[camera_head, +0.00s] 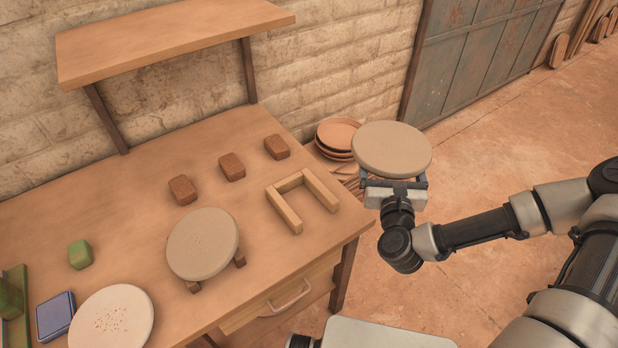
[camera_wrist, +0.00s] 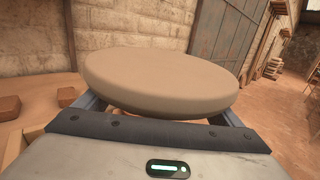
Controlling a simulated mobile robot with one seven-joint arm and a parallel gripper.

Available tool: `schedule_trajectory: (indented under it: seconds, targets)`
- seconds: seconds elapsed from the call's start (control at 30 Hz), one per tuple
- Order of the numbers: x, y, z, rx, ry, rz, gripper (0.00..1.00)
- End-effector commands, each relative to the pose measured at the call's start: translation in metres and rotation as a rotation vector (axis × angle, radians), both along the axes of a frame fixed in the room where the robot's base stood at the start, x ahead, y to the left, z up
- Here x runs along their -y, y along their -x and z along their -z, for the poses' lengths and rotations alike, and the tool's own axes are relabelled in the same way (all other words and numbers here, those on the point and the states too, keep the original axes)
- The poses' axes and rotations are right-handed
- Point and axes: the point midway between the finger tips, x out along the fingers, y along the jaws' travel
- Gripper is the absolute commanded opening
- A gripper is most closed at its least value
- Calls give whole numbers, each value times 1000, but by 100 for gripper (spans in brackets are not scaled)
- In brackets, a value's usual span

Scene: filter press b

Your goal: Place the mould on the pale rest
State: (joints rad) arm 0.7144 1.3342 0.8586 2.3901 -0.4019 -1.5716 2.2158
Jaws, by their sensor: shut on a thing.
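My gripper (camera_head: 393,182) is shut on a plain round grey-beige disc, the mould (camera_head: 391,148). It holds the mould roughly level in the air, off the right end of the table. In the wrist view the mould (camera_wrist: 160,82) spans between both fingers (camera_wrist: 155,112) and hides their tips. The pale rest (camera_head: 288,198) is a U-shaped frame of light wood bars near the table's right end. It is empty, with its open side toward the lower right. My gripper is to its right.
A similar disc (camera_head: 203,243) sits on a dark brown support on the table (camera_head: 130,212). A speckled disc (camera_head: 112,318), blue block (camera_head: 55,315) and green block (camera_head: 80,254) are at left. Brown blocks (camera_head: 232,166) lie behind. A shelf (camera_head: 165,38) overhangs the back; terracotta dishes (camera_head: 338,135) stand beyond.

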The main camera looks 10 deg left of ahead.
Motion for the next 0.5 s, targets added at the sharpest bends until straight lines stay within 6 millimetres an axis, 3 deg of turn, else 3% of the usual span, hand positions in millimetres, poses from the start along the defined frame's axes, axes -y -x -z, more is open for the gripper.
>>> schedule_trajectory:
  seconds: [0.03,0.1,0.3,0.5]
  targets:
    - [-29,-1,17,4,-4,-44,38]
    - [-63,0,29,5,-4,-94,38]
    - [-151,12,60,2,-4,-220,38]
    - [-203,25,76,-2,-4,-294,38]
